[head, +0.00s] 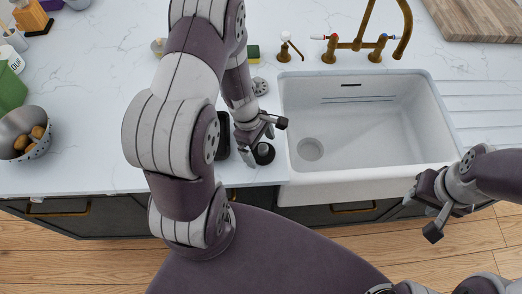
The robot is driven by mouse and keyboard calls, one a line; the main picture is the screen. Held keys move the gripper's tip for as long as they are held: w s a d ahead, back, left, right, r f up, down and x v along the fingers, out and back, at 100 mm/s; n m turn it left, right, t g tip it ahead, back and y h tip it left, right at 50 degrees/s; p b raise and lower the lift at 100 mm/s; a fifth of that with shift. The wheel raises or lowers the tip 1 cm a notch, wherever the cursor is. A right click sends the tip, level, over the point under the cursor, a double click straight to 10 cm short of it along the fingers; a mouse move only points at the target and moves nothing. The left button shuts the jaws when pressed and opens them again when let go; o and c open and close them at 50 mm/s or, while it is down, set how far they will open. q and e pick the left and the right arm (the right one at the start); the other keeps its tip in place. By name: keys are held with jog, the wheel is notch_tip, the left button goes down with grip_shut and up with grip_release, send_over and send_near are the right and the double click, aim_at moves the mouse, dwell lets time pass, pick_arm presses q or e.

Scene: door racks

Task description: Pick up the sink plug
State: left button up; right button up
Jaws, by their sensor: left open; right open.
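The sink plug (264,154) looks like a small round black piece on the white counter, just left of the sink, near the counter's front edge. My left gripper (263,138) is open right over it and hides part of it. I cannot tell whether a finger touches the plug. My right gripper (427,208) is open and empty, in front of the sink's right front corner.
The white sink (375,125) is empty, with its drain (310,149) at left. A brass tap (357,42) stands behind it. A dark object (222,137) is partly hidden by my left arm. A bowl (25,134) stands far left.

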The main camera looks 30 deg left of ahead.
pick_arm(q)
jog(key=shift+w+d+f, duration=0.1)
jog(key=shift+d+f, duration=0.15)
jog(key=shift+f, duration=0.3)
jog(key=shift+w+d, duration=0.25)
jog(key=shift+d, duration=0.05)
jog(key=shift+s+a, duration=0.2)
jog(key=c, duration=1)
jog(key=shift+c, duration=0.2)
jog(key=shift+w+d, duration=0.1)
